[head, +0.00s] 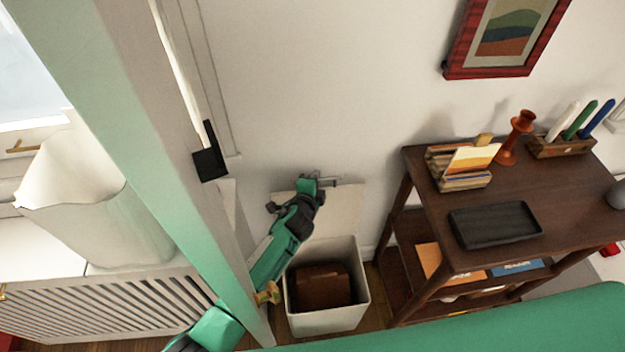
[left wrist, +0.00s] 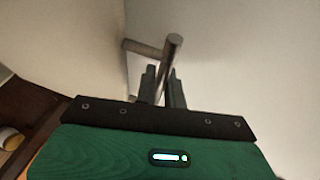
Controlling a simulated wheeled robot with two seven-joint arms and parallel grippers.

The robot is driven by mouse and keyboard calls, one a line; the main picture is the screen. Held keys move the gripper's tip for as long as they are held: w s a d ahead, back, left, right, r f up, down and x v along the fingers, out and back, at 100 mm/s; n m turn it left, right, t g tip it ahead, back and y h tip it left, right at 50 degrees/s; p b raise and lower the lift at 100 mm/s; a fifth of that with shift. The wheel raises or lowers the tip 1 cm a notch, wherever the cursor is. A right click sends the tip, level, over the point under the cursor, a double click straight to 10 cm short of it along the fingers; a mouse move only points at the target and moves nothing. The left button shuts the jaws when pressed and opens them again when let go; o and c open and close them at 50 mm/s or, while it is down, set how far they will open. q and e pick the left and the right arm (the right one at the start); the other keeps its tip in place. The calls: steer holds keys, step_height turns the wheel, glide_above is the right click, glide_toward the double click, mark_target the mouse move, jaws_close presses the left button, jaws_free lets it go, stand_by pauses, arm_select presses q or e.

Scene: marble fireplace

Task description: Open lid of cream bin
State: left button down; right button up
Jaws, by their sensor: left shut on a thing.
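The cream bin (head: 363,298) stands on the floor left of the dark wooden table, its top open and a brown object (head: 322,287) showing inside. Its cream lid (head: 340,213) is raised at the back, near upright in front of the wall. My left gripper (head: 322,183) is at the lid's upper edge, shut on the metal bar handle (head: 335,180). In the left wrist view the bar handle (left wrist: 172,55) runs between the fingers (left wrist: 163,88), against a pale surface. My right gripper is not in view.
The dark table (head: 440,210) at right bears a black tray (head: 495,225), a card holder (head: 463,168) and a red candlestick (head: 515,138).

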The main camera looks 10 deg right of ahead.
arm_select(q)
steer(key=shift+w+f, duration=0.15)
steer(key=shift+w, duration=0.1)
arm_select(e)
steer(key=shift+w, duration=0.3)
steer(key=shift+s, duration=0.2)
arm_select(q)
steer(key=c, duration=1.5)
jaws_free()
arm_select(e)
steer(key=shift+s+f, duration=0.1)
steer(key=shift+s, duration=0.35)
